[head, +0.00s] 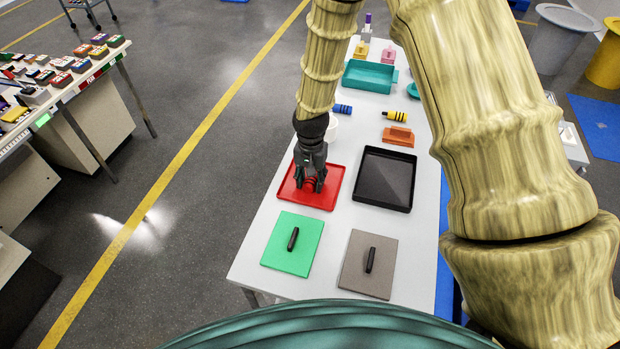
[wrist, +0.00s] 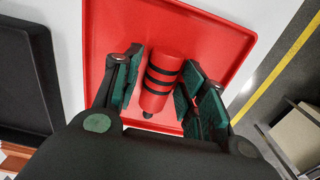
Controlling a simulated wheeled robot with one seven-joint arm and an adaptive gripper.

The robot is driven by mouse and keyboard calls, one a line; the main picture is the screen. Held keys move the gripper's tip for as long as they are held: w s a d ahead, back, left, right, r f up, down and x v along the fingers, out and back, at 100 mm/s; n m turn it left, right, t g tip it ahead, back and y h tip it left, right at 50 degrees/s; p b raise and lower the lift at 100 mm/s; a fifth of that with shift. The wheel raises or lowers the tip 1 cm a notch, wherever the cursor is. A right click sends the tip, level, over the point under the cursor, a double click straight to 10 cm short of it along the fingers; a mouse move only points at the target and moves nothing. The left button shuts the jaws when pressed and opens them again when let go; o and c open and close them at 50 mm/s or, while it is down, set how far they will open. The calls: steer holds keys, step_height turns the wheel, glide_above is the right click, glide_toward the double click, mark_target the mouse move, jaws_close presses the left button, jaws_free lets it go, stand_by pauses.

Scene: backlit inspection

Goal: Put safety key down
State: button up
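The safety key appears to be the red cylinder with black bands (wrist: 161,82), lying over the red tray (wrist: 217,40) in the wrist view. My gripper (wrist: 160,90) has one finger on each side of it. Narrow strips of red tray seem to show between the fingers and the cylinder, so the gripper looks open around it. In the head view my gripper (head: 311,182) points down low over the red tray (head: 327,199), with the red cylinder mostly hidden between the fingers. Whether the cylinder rests fully on the tray is hard to tell.
A black tray (head: 385,180) stands right of the red one. A green lidded panel (head: 280,247) and a grey one (head: 354,272) lie in front. Blue (head: 343,109) and yellow (head: 396,116) banded cylinders, an orange block (head: 398,137) and a teal bin (head: 370,77) are farther back.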

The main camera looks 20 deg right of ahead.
mark_target(311, 179)
steer(key=shift+r, duration=0.25)
step_height(311, 179, up, 12)
steer(key=b, duration=0.4)
stand_by(0.6)
steer(key=shift+f, duration=0.1)
steer(key=shift+c, duration=0.4)
